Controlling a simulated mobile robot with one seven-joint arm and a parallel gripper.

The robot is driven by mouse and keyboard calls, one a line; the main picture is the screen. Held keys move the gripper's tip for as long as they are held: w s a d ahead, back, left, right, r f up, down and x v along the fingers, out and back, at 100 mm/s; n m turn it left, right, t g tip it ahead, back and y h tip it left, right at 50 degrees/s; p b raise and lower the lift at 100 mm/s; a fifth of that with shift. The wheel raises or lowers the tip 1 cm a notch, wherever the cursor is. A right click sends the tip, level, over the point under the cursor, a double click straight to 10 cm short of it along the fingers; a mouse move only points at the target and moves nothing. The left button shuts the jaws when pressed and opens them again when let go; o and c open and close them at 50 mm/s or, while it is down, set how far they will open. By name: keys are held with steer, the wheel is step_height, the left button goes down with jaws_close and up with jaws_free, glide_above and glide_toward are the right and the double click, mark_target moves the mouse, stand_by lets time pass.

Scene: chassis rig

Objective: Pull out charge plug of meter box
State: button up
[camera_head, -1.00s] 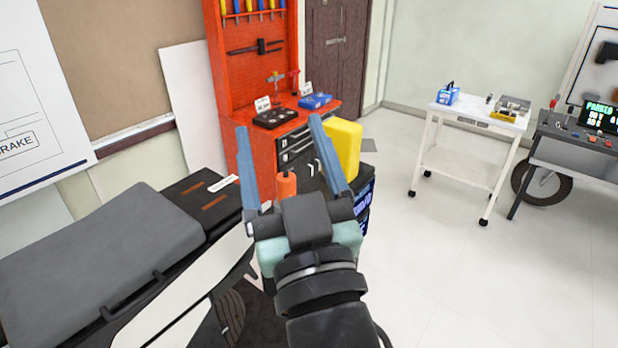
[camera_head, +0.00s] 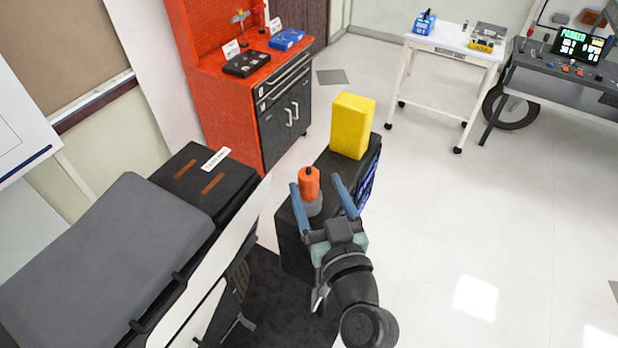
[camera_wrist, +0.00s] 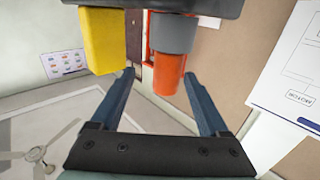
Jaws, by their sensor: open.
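The meter box is a black box (camera_head: 332,160) with a lit display on its right side. An orange charge plug (camera_head: 309,184) stands upright in a grey socket (camera_head: 313,205) on its top. My gripper (camera_head: 315,182) is open and empty, its blue fingers on either side of the plug as seen from the head. In the wrist view, which looks upside down, the orange plug (camera_wrist: 168,72) hangs from the grey socket (camera_wrist: 175,33), between the fingertips or just beyond them. I cannot tell whether a finger touches it.
A yellow block (camera_head: 352,125) stands on the box behind the plug. A grey-padded black bench or vehicle (camera_head: 110,250) is close on the left. A red tool cabinet (camera_head: 225,110) and white cart (camera_head: 455,60) stand farther back. The floor to the right is clear.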

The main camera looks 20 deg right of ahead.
mark_target(304, 167)
steer(key=w+p, duration=0.2)
steer(key=w, duration=0.1)
steer(key=w+p, duration=0.1)
steer(key=w, duration=0.1)
steer(key=shift+a+r, duration=0.15)
steer(key=shift+r, duration=0.2)
steer(key=shift+w+f, duration=0.1)
steer(key=shift+w, duration=0.35)
jaws_close()
